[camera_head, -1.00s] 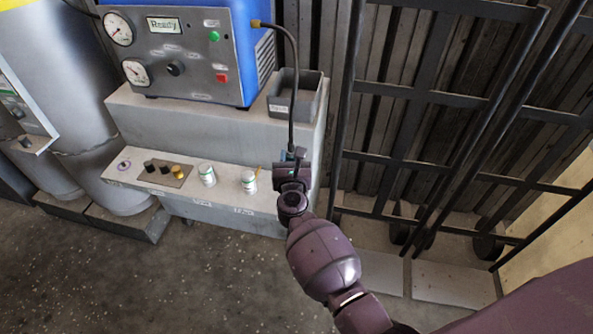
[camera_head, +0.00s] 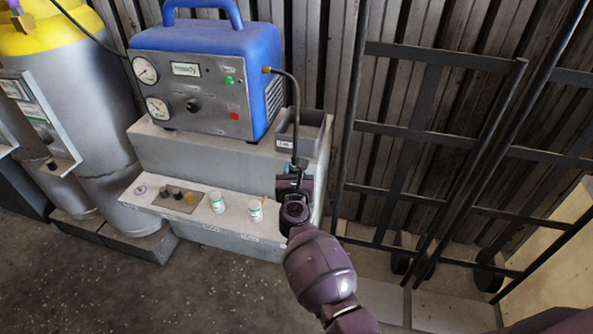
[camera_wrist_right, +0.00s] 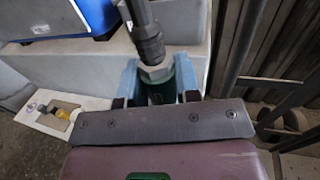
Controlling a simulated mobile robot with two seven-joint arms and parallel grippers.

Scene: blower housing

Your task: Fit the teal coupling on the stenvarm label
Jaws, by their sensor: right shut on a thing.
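The teal coupling (camera_wrist_right: 162,88) sits at the lower end of a black hose (camera_wrist_right: 146,35), under a grey metal nut. My right gripper (camera_wrist_right: 160,84) is shut on it, with a light blue finger on each side. In the head view my right gripper (camera_head: 295,184) is at the right end of the grey stepped block, below the grey bin; the coupling is mostly hidden there. The hose runs up to a brass fitting on the blue machine (camera_head: 213,60). Small labels show on the machine and the block, too small to read, so I cannot tell which says stenvarm. My left gripper is not in view.
The block's lower ledge (camera_head: 180,217) carries two white jars, a purple ring and a plate with several caps, one yellow. A grey bin (camera_head: 312,131) stands right of the machine. Gas cylinders (camera_head: 75,90) are at left, black hand trucks (camera_head: 435,130) at right.

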